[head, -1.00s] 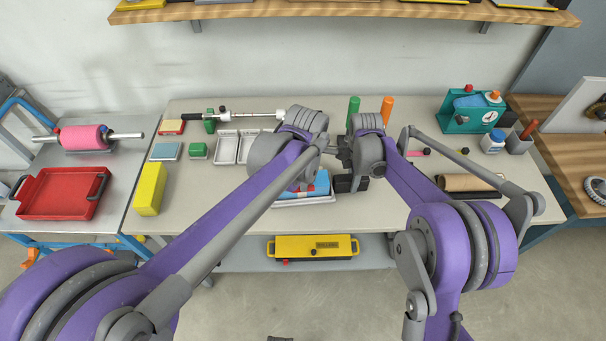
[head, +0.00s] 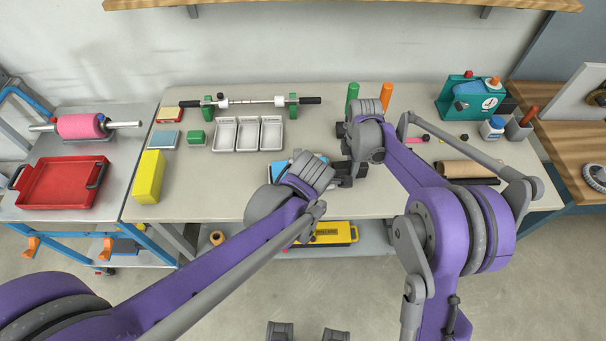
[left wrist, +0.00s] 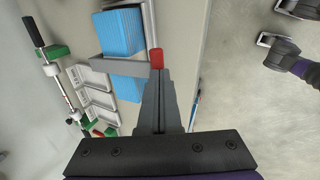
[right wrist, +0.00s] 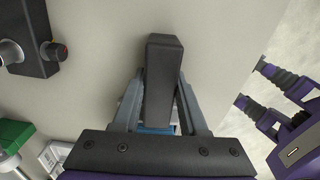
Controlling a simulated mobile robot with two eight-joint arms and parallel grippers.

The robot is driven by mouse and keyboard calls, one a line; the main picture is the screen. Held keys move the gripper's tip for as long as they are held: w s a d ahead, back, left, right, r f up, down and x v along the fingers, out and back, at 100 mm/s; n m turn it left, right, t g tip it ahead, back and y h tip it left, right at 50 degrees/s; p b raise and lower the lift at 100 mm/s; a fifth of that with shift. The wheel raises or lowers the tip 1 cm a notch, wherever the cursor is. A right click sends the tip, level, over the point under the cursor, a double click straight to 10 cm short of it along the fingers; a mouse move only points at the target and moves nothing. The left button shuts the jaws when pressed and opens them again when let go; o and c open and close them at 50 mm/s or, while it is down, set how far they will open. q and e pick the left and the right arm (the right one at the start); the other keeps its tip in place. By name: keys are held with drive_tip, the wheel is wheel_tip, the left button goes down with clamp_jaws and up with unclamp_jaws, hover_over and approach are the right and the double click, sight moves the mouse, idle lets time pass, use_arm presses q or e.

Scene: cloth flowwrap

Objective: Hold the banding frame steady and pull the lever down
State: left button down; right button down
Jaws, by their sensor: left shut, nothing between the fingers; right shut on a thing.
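The banding frame shows in the left wrist view as a grey bar (left wrist: 124,65) across a stack of blue folded cloths (left wrist: 122,32). A red knob (left wrist: 156,58), apparently the lever's end, is just beyond the tips of my left gripper (left wrist: 158,78). The left gripper is shut and empty; whether it touches the knob I cannot tell. In the head view my left wrist hides most of the blue stack (head: 281,168). My right gripper (right wrist: 162,80) is shut on a dark upright block (right wrist: 165,50), which seems part of the frame.
A rod with black handles (head: 258,101) rests on green supports behind white trays (head: 247,133). The table's front edge is close to the left gripper.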

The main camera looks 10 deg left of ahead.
use_arm(q)
drive_tip(key=v, duration=1.5)
drive_tip(key=shift+w+r, duration=0.2)
drive_tip(key=shift+w, duration=0.15)
use_arm(e)
drive_tip(key=shift+c, duration=1.8)
unclamp_jaws()
use_arm(q)
drive_tip(key=shift+a, duration=0.1)
